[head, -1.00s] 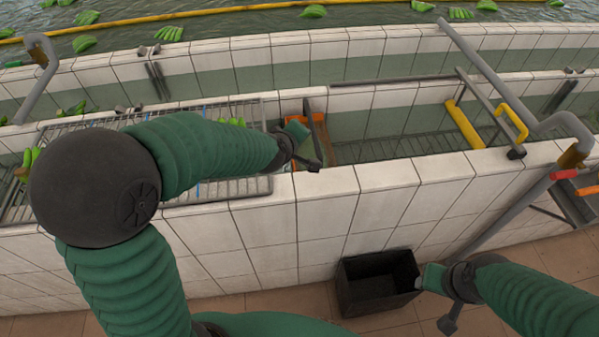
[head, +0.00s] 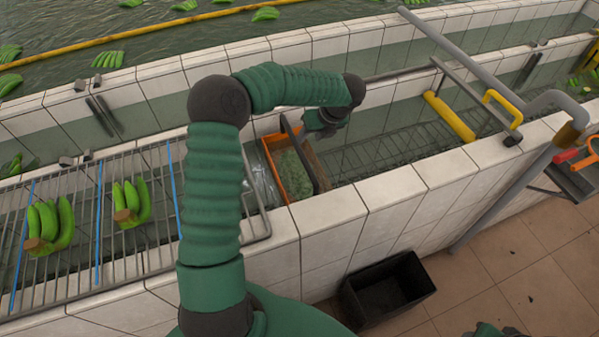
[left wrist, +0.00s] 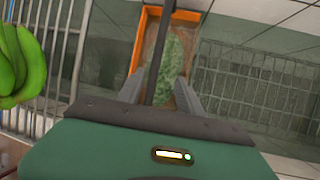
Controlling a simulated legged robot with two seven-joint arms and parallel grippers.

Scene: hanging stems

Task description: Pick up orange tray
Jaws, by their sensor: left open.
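The orange tray (head: 272,142) stands between the metal rack and the wire-grid trough in the head view, with pale green bits inside and a dark bar over it. My left gripper (head: 323,127) is over the tray's far right side, partly hidden by its own wrist. In the left wrist view the orange tray (left wrist: 138,40) lies beyond the two open fingers of my left gripper (left wrist: 160,88). The dark bar runs between these fingers; contact cannot be told. A dark green part of my right arm shows at the bottom edge of the head view; its jaws cannot be made out.
A metal rack (head: 82,262) on the left carries green banana bunches (head: 50,222). White tiled walls (head: 365,205) border the trough. A yellow bar (head: 448,117) and grey pipes stand at the right. A black bin (head: 385,290) sits on the floor below.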

